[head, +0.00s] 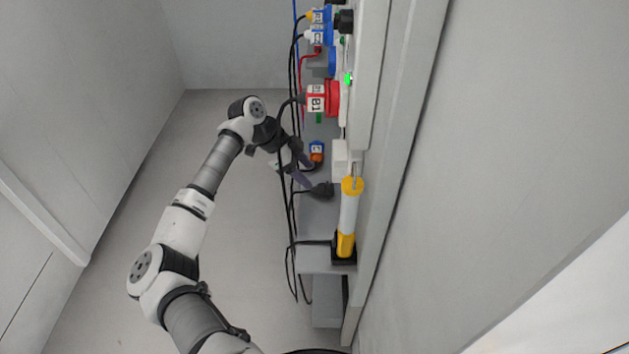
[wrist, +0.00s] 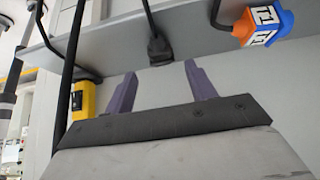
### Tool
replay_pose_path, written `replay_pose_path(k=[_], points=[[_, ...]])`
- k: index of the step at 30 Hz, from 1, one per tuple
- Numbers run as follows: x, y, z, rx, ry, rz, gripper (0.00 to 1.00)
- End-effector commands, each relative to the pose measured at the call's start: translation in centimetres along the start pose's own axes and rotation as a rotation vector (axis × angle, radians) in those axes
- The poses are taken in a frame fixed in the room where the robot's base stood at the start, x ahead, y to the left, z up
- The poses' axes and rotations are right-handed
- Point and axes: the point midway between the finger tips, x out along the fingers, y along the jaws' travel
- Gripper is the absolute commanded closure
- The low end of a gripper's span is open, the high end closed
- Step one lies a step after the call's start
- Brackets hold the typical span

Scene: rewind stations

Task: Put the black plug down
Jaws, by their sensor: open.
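The black plug (head: 322,189) rests on the grey shelf (head: 318,218), with its black cable running off to the left. In the wrist view the black plug (wrist: 159,50) shows at the shelf's edge, just beyond the gap between my fingertips. My gripper (head: 303,170) is beside the shelf with its purple fingers spread. In the wrist view my gripper (wrist: 160,68) is open and empty, and no finger clearly touches the plug.
A blue and orange plug (head: 317,152) is close by on the shelf. A yellow and white lamp (head: 348,215) stands nearer the front. The red B1 plug (head: 318,101) sits in the wall panel. Several black cables hang along the shelf edge. The floor left of my arm is clear.

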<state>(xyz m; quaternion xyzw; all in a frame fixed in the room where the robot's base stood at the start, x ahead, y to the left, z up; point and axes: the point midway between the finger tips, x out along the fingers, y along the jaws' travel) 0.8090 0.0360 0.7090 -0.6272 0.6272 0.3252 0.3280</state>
Motion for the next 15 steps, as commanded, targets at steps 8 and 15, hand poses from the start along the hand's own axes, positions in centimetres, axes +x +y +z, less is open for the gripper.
replay_pose_path(k=[8, 15], points=[[-5.0, 0.0, 0.1, -0.001, -0.002, 0.0, 0.44], [-6.1, 0.0, 0.0, -0.001, 0.0, 0.001, 0.44]])
